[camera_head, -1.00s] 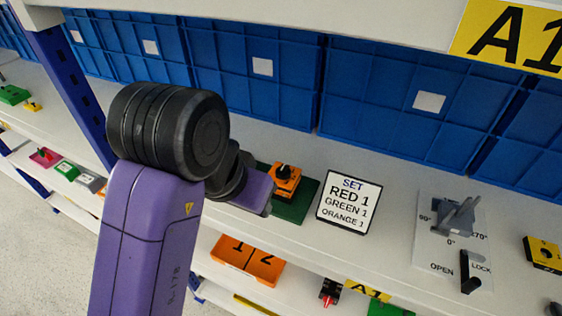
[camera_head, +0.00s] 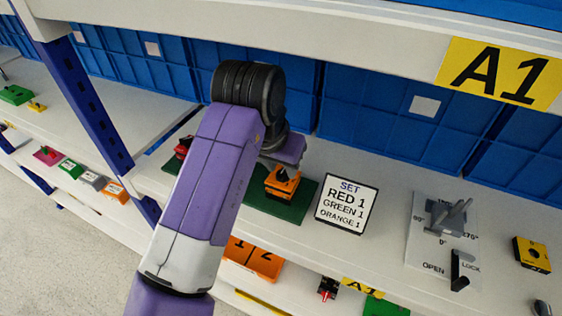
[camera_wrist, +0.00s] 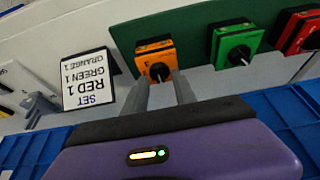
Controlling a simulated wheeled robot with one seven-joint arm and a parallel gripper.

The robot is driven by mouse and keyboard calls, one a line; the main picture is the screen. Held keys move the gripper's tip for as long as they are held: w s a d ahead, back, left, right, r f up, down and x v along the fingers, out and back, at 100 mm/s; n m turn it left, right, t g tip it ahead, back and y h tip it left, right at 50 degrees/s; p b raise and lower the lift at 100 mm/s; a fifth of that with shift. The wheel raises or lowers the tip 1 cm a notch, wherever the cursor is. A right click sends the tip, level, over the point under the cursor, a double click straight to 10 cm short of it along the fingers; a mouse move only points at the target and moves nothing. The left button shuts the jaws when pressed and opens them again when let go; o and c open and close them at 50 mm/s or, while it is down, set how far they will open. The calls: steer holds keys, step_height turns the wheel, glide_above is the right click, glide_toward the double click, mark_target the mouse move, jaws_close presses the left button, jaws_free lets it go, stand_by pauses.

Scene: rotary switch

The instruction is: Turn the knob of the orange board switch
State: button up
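The orange board switch (camera_head: 282,190) with a black knob (camera_head: 284,174) sits on a dark green board (camera_head: 296,211) on the shelf. In the wrist view the orange switch (camera_wrist: 154,48) is at top centre, with its black knob (camera_wrist: 160,71) facing the gripper. My gripper (camera_wrist: 160,78) is open; its two grey fingers point at the knob, which appears between their tips. I cannot tell how far the tips are from the knob or whether they touch it. In the head view the fingers are hidden.
Beside it are a green switch (camera_wrist: 237,47) and a red switch (camera_wrist: 299,30). A sign (camera_head: 346,203) reads "SET RED 1 GREEN 1 ORANGE 1". Blue bins (camera_head: 390,115) line the back. A grey lever panel (camera_head: 443,240) stands to the right. A shelf beam (camera_head: 330,38) runs overhead.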

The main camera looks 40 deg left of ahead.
steer(key=shift+f, duration=0.1)
jaws_close()
stand_by(0.4)
steer(key=m, duration=0.1)
steer(key=m+h, duration=0.1)
steer(key=m, duration=0.2)
steer(key=shift+a+h, duration=0.25)
steer(key=shift+h, duration=0.15)
steer(key=m+h, duration=0.1)
steer(key=m, duration=0.3)
steer(key=shift+w+a, duration=0.1)
steer(key=shift+a, duration=0.1)
steer(key=shift+m+h, duration=0.3)
steer(key=shift+m, duration=0.2)
